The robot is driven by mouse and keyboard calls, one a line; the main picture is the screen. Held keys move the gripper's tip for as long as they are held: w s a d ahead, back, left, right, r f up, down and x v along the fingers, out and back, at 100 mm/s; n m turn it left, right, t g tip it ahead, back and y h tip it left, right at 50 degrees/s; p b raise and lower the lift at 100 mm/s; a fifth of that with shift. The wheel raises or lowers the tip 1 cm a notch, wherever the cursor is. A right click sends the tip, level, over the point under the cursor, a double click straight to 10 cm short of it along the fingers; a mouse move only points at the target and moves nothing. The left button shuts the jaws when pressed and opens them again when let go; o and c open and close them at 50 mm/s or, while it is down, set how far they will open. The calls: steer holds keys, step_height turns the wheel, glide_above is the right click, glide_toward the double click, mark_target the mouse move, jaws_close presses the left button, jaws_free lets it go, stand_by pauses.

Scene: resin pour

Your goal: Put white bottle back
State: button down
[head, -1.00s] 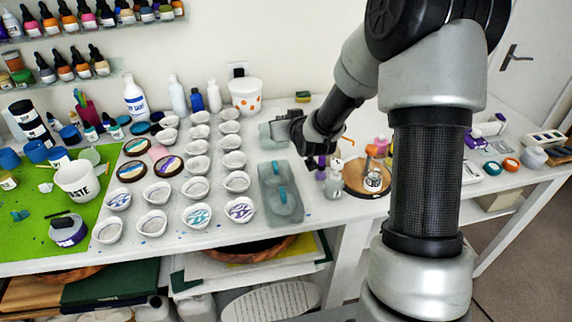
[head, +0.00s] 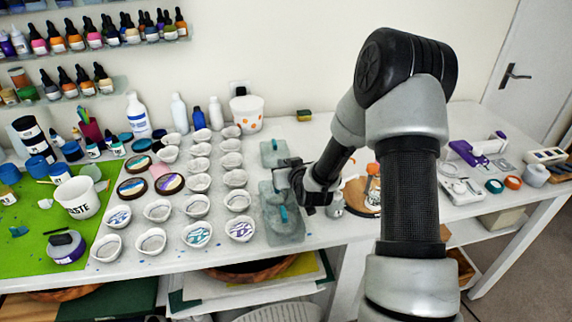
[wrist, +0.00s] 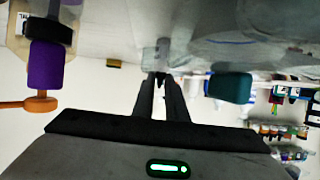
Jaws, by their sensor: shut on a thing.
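My gripper (head: 283,176) is low over the grey mats in the head view. In the wrist view its two dark fingers (wrist: 160,80) are close together, with a small pale, translucent thing (wrist: 157,52) at their tips. Most of that thing is hidden, so I cannot tell whether it is a white bottle. At the back of the table stand a large white bottle with a blue label (head: 137,112), a plain white bottle (head: 179,113) and another white bottle (head: 215,113). A blue bottle (head: 199,119) stands between the last two.
Rows of white cups (head: 157,210) fill the table left of my gripper. A spotted white bucket (head: 246,113) stands behind them. Grey mats with teal pieces (head: 283,235) lie under my gripper. A small bottle (head: 336,204) and a round wooden board (head: 352,194) are to its right.

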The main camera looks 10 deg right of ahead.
steer(key=c, duration=1.8)
jaws_free()
steer(key=shift+f, duration=0.1)
steer(key=shift+o, duration=0.2)
steer(key=shift+s+r, duration=0.1)
steer(key=shift+r, duration=0.15)
steer(key=v, duration=1.1)
steer(key=shift+s, duration=0.35)
steer(key=shift+r, duration=0.1)
